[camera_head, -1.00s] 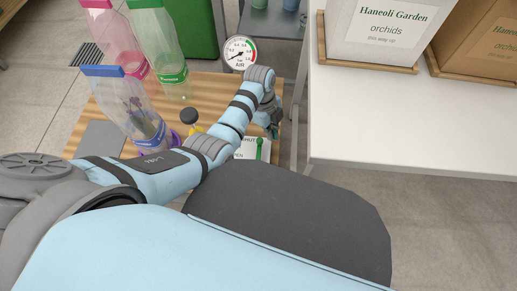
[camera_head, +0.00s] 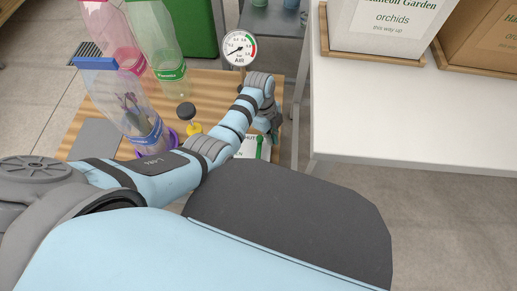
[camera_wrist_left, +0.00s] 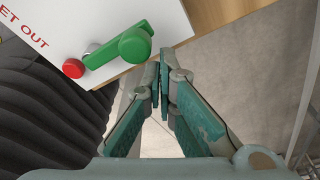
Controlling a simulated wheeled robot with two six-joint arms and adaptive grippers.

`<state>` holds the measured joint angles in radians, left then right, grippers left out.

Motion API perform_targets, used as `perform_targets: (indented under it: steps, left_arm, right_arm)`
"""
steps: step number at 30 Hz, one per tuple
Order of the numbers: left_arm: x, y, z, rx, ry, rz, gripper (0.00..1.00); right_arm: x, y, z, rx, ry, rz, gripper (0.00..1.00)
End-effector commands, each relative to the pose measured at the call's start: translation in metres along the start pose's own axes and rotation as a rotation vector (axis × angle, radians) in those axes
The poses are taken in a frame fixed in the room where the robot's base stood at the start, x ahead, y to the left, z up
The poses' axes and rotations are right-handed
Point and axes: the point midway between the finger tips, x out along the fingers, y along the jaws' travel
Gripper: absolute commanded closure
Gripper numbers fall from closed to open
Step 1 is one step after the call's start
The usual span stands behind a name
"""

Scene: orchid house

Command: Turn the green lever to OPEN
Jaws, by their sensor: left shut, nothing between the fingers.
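The green lever (camera_head: 260,146) sits on a white plate (camera_head: 247,149) with partly hidden lettering at the wooden bench's right end. In the left wrist view the green lever (camera_wrist_left: 120,47) is a bar with a thick round knob, slanting across the white plate (camera_wrist_left: 62,22). A red ball (camera_wrist_left: 73,68) is beside its lower end. My left gripper (camera_head: 270,126) is just beyond the lever in the head view. In the wrist view its fingertips (camera_wrist_left: 164,66) are together and empty, right of the knob with a small gap in the picture. My right gripper is out of view.
A pressure gauge (camera_head: 240,48) stands behind my left wrist. Clear bottles with pink (camera_head: 105,40), green (camera_head: 160,45) and blue (camera_head: 130,105) parts stand left on the wooden bench (camera_head: 210,84). A black-topped yellow knob (camera_head: 187,113) is near my forearm. A white table (camera_head: 400,115) with boxes is right.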

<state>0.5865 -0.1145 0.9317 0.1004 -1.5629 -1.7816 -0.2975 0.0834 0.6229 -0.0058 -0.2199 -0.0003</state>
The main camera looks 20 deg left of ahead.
Motion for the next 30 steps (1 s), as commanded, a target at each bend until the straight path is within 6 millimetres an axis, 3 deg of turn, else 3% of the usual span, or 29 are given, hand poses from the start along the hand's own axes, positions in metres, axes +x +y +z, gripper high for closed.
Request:
perform_targets:
  steps: [13, 21, 30]
  left_arm:
    - [0.004, 0.0, 0.003, 0.0, 0.0, 0.0, 1.0]
    - [0.001, 0.002, 0.015, 0.0, -0.001, 0.0, 1.0]
    - [0.0, 0.003, 0.023, 0.0, 0.0, 0.0, 1.0]
  right_arm:
    - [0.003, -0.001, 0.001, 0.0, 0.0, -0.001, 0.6]
    - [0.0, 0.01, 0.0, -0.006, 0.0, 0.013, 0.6]
    - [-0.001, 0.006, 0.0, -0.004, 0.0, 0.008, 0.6]
